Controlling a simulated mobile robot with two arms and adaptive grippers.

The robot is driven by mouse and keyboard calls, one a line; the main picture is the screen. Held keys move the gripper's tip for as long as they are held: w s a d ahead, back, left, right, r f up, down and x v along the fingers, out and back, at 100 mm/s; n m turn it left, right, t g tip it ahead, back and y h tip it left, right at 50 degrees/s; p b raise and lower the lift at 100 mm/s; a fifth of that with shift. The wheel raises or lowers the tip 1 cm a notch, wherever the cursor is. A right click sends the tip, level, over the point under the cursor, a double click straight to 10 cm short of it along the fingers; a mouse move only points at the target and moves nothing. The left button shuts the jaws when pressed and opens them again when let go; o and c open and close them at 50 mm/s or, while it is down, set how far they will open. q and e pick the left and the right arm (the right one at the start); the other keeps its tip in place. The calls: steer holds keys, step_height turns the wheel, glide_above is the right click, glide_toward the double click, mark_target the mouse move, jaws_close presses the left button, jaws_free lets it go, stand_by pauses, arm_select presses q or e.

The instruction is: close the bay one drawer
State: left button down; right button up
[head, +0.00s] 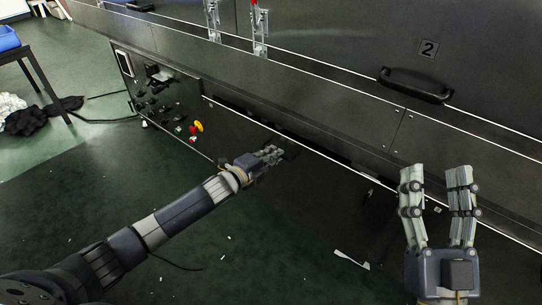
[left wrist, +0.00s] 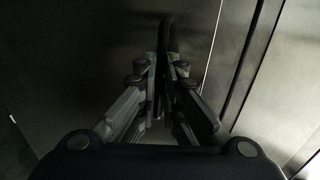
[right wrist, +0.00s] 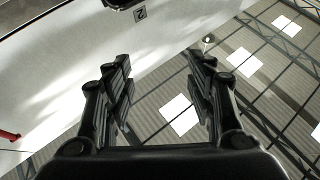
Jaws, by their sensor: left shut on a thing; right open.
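The dark dryer body (head: 300,95) runs across the head view. My left gripper (head: 273,153) is low against its front, right of the control panel. In the left wrist view my left gripper (left wrist: 162,85) is shut on a dark bar-like handle (left wrist: 167,32), which stands in front of a grey metal panel (left wrist: 110,40). The drawer front and how far it stands out cannot be made out clearly in the shadow. My right gripper (head: 435,172) is open and empty, in front of the dryer at the right. Its spread fingers also show in the right wrist view (right wrist: 160,65).
A panel labelled 2 (head: 428,48) has a black handle (head: 415,85) at upper right. Red-handled clamps (head: 259,48) stand upright at the top. A control panel (head: 165,100) is left of my left gripper. Small scraps (head: 351,259) lie on the green floor (head: 60,185).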

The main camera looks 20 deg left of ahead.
mark_target(282, 147)
arm_select(q)
steer(key=x, duration=0.3)
steer(key=shift+w+d+r+b, duration=0.1)
steer(key=shift+w+r+b, duration=0.15)
steer(key=shift+b, duration=0.15)
steer(key=shift+w, duration=0.15)
steer(key=shift+r, duration=0.15)
arm_select(e)
steer(key=s+r+t, duration=0.1)
steer(key=s+r+t+y, duration=0.1)
steer(key=s+r, duration=0.1)
steer(key=shift+s+d+r+t, duration=0.2)
steer(key=shift+r+t, duration=0.1)
steer(key=shift+t, duration=0.1)
arm_select(q)
steer(key=c, duration=1.7)
jaws_free()
steer(key=shift+w+d, duration=0.1)
arm_select(e)
steer(key=shift+w, duration=0.2)
steer(key=shift+f, duration=0.1)
